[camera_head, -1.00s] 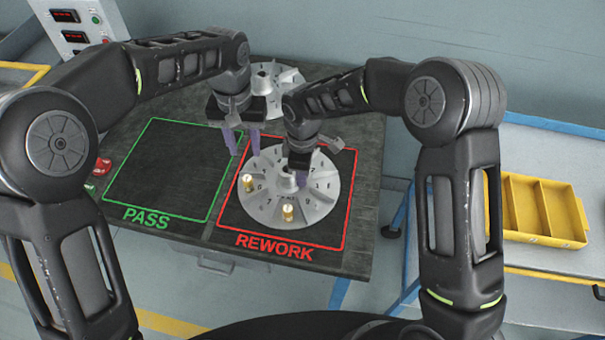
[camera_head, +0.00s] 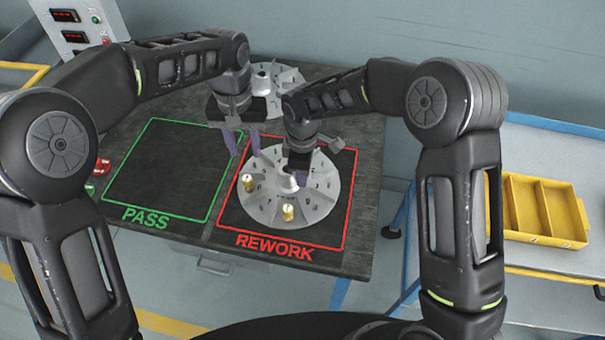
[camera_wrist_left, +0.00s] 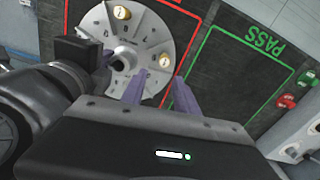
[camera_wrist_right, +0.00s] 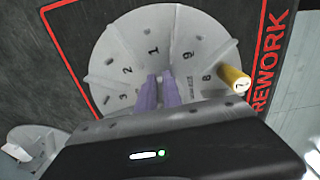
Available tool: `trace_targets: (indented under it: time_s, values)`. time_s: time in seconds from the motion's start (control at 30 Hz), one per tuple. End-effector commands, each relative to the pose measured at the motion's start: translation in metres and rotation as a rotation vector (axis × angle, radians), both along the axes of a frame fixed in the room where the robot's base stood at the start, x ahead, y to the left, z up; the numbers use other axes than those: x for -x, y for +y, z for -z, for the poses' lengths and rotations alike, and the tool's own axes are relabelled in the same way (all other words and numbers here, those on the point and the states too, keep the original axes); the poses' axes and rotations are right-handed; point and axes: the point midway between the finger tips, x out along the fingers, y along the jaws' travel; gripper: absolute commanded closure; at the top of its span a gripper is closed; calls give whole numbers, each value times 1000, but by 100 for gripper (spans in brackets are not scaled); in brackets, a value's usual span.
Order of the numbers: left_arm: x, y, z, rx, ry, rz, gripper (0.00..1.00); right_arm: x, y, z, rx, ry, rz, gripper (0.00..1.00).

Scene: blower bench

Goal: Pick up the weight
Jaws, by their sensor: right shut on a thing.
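Two brass weights stand on the grey finned impeller (camera_head: 262,208) in the REWORK square. One weight (camera_head: 248,183) is at its left, the other (camera_head: 288,212) at its front. Both also show in the left wrist view (camera_wrist_left: 122,13) (camera_wrist_left: 165,60); one shows in the right wrist view (camera_wrist_right: 236,78). My right gripper (camera_head: 298,178) is low over the impeller's middle, its fingers nearly together at the hub (camera_head: 286,184). Its fingertips and what lies between them are mostly hidden. My left gripper (camera_head: 245,150) is open and empty, above the impeller's back left edge, apart from the weights.
A second impeller (camera_head: 285,76) sits at the back of the bench, partly behind my arms. The PASS square (camera_head: 165,170) is empty. Red and green buttons (camera_head: 102,167) are at the left edge. A yellow divided bin (camera_head: 545,210) stands on the right table.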

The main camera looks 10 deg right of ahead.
Motion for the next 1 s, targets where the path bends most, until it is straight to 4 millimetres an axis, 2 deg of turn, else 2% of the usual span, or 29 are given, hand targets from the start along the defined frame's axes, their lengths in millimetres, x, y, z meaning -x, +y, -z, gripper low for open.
trace_targets:
  time_s: [0.37,0.43,0.6,0.77,0.87,1.0]
  values:
    - [0,0,0,0,0,0,64,1,0,2,1,3,0,100]
    - [0,0,1,0,0,-1,66,1,0,2,1,3,0,100]
    - [0,10,7,4,15,-17,66,1,0,3,1,4,0,100]
    - [1,12,11,7,18,173,66,2,0,3,2,5,0,100]
    - [1,14,13,9,18,367,66,2,0,3,2,5,0,100]
    - [2,15,17,11,16,713,66,2,0,3,1,6,0,100]
